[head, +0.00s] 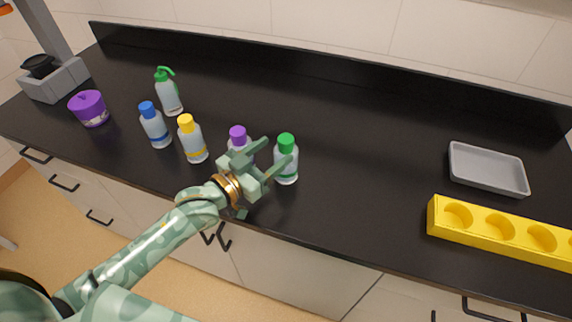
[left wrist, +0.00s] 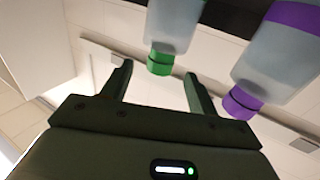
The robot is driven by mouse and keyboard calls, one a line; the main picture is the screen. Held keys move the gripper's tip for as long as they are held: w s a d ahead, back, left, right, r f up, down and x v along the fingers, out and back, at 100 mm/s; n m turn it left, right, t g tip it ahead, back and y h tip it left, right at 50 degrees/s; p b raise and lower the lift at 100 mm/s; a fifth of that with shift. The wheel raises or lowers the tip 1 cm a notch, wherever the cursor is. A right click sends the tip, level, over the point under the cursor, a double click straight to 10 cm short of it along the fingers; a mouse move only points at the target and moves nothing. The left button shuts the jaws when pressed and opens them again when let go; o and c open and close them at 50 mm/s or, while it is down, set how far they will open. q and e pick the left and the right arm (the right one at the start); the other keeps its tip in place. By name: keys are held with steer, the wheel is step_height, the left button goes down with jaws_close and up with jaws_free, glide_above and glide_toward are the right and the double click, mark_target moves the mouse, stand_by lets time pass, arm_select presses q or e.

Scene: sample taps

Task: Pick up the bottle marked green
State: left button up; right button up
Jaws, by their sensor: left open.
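The bottle marked green (head: 286,160), clear with a green cap and a green band, stands upright on the black counter. My left gripper (head: 277,151) is open, just left of this bottle and partly in front of it. Nothing is held. I cannot tell whether a finger touches the bottle. My right gripper is not in view.
A purple-capped bottle (head: 238,137) stands close behind the left gripper, partly hidden; it also shows in the left wrist view (left wrist: 270,60). Yellow-capped (head: 193,140) and blue-capped (head: 155,127) bottles and a green pump bottle (head: 169,94) stand further left. A yellow rack (head: 478,240) and grey tray (head: 487,168) are right.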

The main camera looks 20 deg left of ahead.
mark_target(280, 145)
arm_select(q)
steer(key=b+x, duration=0.1)
steer(key=x, duration=0.4)
steer(key=shift+w, duration=0.15)
steer(key=shift+r, duration=0.15)
jaws_close()
